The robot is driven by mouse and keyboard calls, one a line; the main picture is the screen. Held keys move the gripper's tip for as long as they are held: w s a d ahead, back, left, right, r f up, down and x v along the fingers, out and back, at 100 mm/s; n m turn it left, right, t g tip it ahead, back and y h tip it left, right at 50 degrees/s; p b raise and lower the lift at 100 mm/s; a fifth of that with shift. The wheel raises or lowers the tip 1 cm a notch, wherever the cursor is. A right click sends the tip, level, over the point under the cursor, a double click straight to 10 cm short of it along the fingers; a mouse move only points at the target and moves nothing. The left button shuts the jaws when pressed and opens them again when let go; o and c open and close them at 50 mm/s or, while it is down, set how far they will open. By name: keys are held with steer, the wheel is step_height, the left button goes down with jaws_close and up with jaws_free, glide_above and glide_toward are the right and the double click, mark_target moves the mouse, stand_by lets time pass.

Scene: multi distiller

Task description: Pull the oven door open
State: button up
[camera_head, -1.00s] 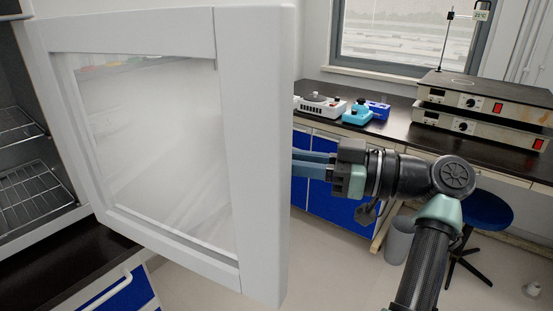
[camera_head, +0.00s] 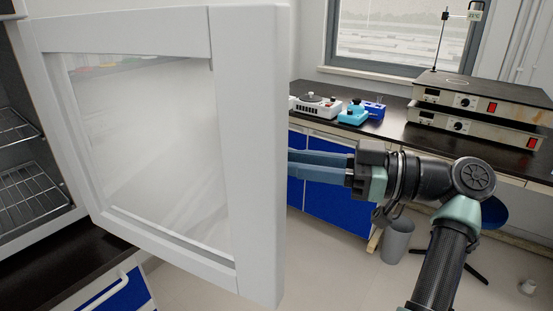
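The oven door (camera_head: 250,160) is white with a large window and stands swung wide open, filling the left and middle of the view. Behind it at the far left, the oven interior with wire racks (camera_head: 28,190) shows. My gripper (camera_head: 292,165) reaches in from the right, level with the door's free edge. Its blue-grey fingers pass behind that edge, so the fingertips and any handle are hidden. I cannot tell whether the fingers touch the door or hold anything.
A dark bench (camera_head: 400,130) along the back carries a blue device (camera_head: 354,113), a white device (camera_head: 318,106) and stacked hot plates (camera_head: 475,110). A grey bin (camera_head: 397,241) and a stool stand on the floor at right.

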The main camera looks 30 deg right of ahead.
steer(key=v, duration=0.9)
steer(key=shift+s+d, duration=0.25)
steer(key=shift+s, duration=0.05)
